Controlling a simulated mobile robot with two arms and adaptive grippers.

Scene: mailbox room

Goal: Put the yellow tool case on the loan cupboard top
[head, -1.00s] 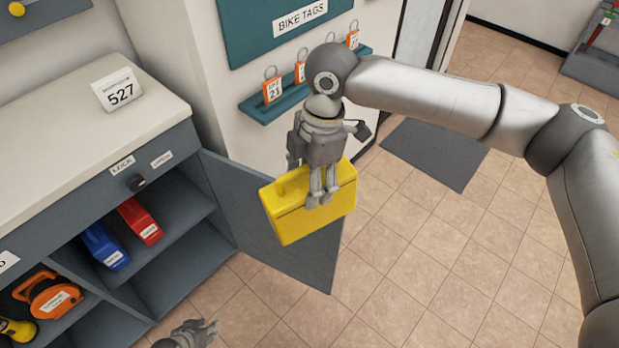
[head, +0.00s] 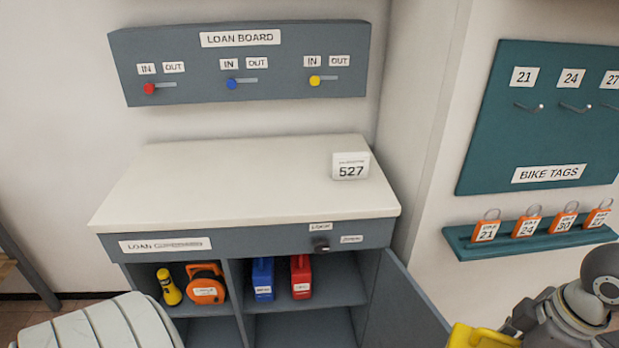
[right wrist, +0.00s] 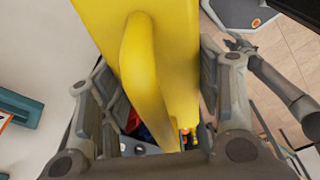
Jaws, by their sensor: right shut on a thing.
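The yellow tool case (head: 480,337) is at the bottom right of the head view, mostly cut off by the frame edge. In the right wrist view the yellow tool case (right wrist: 175,70) fills the middle, its handle between the fingers. My right gripper (right wrist: 160,100) is shut on the case. The loan cupboard top (head: 240,185) is a white, mostly bare surface left of the case, with a 527 card (head: 351,166) at its back right. My left gripper is not in the head view.
The cupboard door (head: 405,310) stands open at the right, near the case. Inside are a blue case (head: 263,280), a red case (head: 301,277), an orange reel (head: 206,284) and a yellow torch (head: 168,287). The loan board (head: 240,62) hangs above; a tag shelf (head: 535,243) is at right.

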